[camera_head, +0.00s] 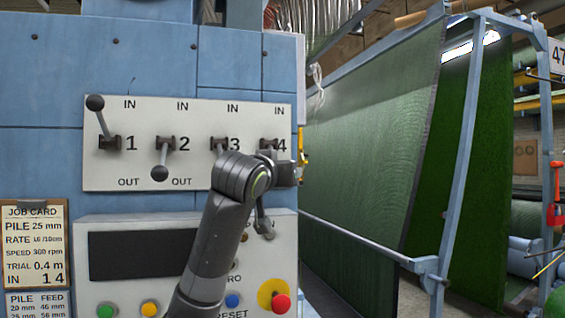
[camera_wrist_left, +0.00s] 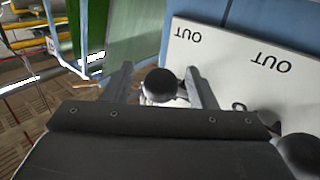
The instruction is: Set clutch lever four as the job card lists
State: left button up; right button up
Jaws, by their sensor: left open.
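The lever panel (camera_head: 135,170) has four numbered clutch levers with IN above and OUT below. The mount of lever four (camera_head: 268,143) shows at the panel's right end; its handle is hidden behind my left arm. My left gripper (camera_head: 284,168) is in front of it. In the left wrist view, a dark round knob (camera_wrist_left: 160,84), apparently lever four's, lies between the open fingers of my left gripper (camera_wrist_left: 158,74); contact is unclear. The job card (camera_head: 35,244) at lower left reads IN 1 4. My right gripper is out of view.
Lever one (camera_head: 100,112) points up and lever two (camera_head: 161,163) points down. Lever three (camera_head: 220,145) is mostly covered by my arm. Below is a control box (camera_head: 170,222) with buttons and a red stop button (camera_head: 281,302). Green turf (camera_head: 370,140) hangs at right.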

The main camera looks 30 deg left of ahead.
pick_arm(q)
jog(key=shift+w+a+f, duration=0.1)
jog(key=shift+w+a, duration=0.15)
jog(key=shift+w, duration=0.45)
grip_shut()
